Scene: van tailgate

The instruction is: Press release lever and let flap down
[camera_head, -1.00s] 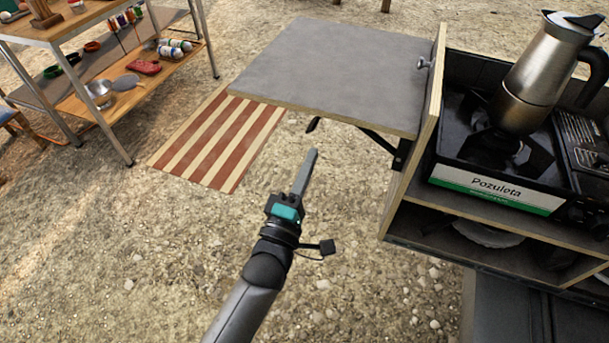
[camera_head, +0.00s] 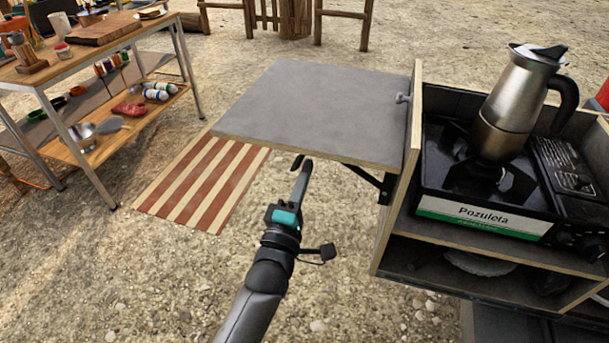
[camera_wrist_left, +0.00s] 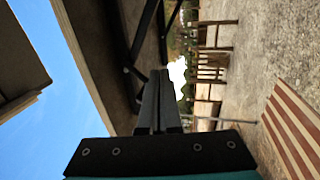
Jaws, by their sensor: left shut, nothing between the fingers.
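The grey flap (camera_head: 320,112) stands out level from the side of the wooden kitchen box. A black folding bracket (camera_head: 376,180) props it from below. A small dark lever (camera_head: 297,161) pokes out under the flap's front edge. My left gripper (camera_head: 305,164) is shut and empty, its tips just under that edge, right at the lever. I cannot tell whether they touch. In the left wrist view, the shut fingers (camera_wrist_left: 158,82) point up along the flap's dark underside (camera_wrist_left: 92,50) and the black struts (camera_wrist_left: 146,35). My right gripper is not in view.
The kitchen box (camera_head: 395,225) on the right holds a stove (camera_head: 480,210) with a moka pot (camera_head: 510,105) on it. A striped mat (camera_head: 200,185) lies on the gravel left of my arm. A laden metal-framed table (camera_head: 110,50) stands at the left.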

